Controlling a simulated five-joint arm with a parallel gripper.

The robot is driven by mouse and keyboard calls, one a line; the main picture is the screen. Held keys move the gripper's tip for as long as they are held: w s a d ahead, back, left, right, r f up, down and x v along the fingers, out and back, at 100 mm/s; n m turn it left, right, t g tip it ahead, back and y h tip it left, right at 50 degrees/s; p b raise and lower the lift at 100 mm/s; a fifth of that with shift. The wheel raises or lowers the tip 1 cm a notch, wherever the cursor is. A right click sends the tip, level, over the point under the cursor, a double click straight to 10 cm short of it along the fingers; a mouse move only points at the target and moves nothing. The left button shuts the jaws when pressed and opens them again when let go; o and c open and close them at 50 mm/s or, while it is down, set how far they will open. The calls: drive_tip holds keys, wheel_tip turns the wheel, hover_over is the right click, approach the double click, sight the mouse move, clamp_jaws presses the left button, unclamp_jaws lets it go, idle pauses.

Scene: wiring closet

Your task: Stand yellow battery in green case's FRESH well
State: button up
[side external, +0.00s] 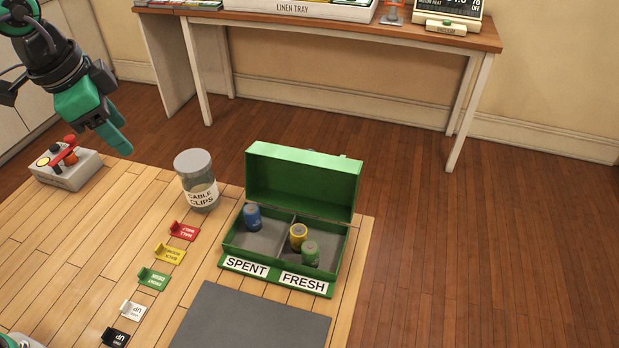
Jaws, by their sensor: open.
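The open green case (305,176) stands on the wooden table with its lid up at the back. A divider splits it into a left well labelled SPENT (246,266) and a right well labelled FRESH (303,283). The yellow battery (298,237) stands upright in the FRESH well, close to the divider. A green battery (310,253) stands beside it, nearer the front. A blue battery (252,217) stands in the SPENT well. My gripper (120,140) is open and empty, raised at the upper left, well away from the case.
A CABLE CLIPS jar (196,180) stands left of the case. Several coloured label clips (170,253) run down the table. A box with a red lever (66,165) sits below my gripper. A grey mat (250,318) lies in front of the case.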

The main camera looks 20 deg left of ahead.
drive_tip(key=s+a+f+n+t+y, duration=0.1)
drive_tip(key=s+a+f+n+t, duration=0.1)
drive_tip(key=s+a+n, duration=0.6)
drive_tip(key=s+a, duration=0.2)
drive_tip(key=s, duration=0.2)
drive_tip(key=shift+s+a+f+n+t, duration=0.3)
drive_tip(key=shift+s+a+f+n, duration=0.05)
drive_tip(key=shift+s+n, duration=0.05)
